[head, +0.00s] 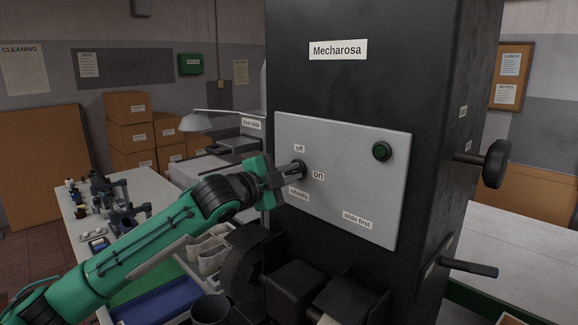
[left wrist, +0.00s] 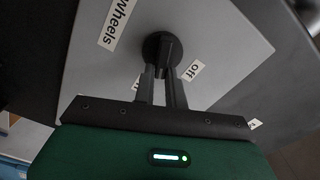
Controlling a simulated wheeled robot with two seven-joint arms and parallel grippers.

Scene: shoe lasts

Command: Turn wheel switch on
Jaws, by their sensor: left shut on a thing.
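The wheel switch (head: 300,166) is a small black knob on the grey panel (head: 345,150) of the black machine marked Mecharosa. A label "off" (head: 299,148) is above it, "on" (head: 318,175) is to its right and "wheels" (head: 299,193) is below. My left gripper (head: 290,171) reaches in from the left and is shut on the knob. In the left wrist view the two fingers of my left gripper (left wrist: 163,72) sit either side of the knob's grip (left wrist: 164,48). The fingers partly hide the knob in the head view, so its exact pointing is hard to read. My right gripper is not in view.
A handwheel (head: 497,164) and a lever (head: 470,268) stick out from the machine's right side. Black machine parts (head: 292,287) stand below the panel. A lamp (head: 196,122) is behind my arm.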

